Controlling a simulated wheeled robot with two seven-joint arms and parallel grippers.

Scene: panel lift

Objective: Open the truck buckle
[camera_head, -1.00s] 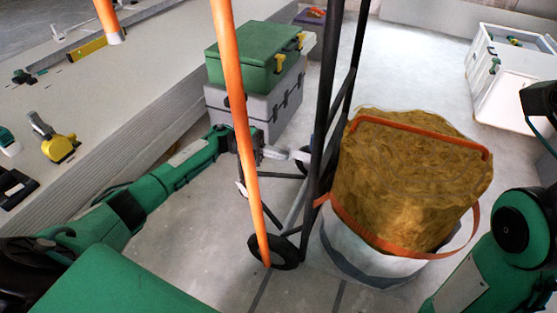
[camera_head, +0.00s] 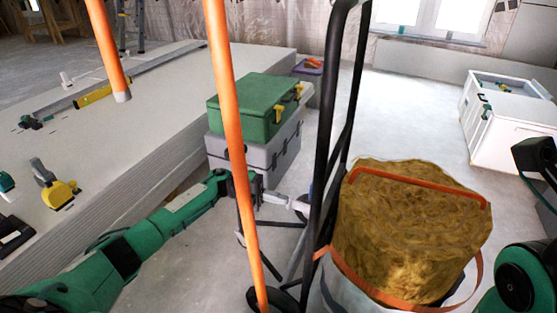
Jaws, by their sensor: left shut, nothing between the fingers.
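A wheeled truck with a black upright frame (camera_head: 327,130) stands in the middle, with a dark wheel (camera_head: 285,300) at its foot. I cannot make out its buckle; it is too small or hidden. An orange pole (camera_head: 226,110) runs down in front of the truck and crosses my left forearm's end. My left gripper (camera_head: 302,206) is shut and empty, with its pale fingers reaching right to the black frame at low height. I cannot tell whether the tips touch the frame. My right arm shows at the right edge, but its gripper is not in view.
A bag of brown insulation (camera_head: 405,230) with orange straps stands close right of the truck. A green toolbox (camera_head: 255,105) sits on a grey case (camera_head: 258,152) behind. Stacked panels (camera_head: 130,125) fill the left. A white chest (camera_head: 495,130) stands back right, with clear floor before it.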

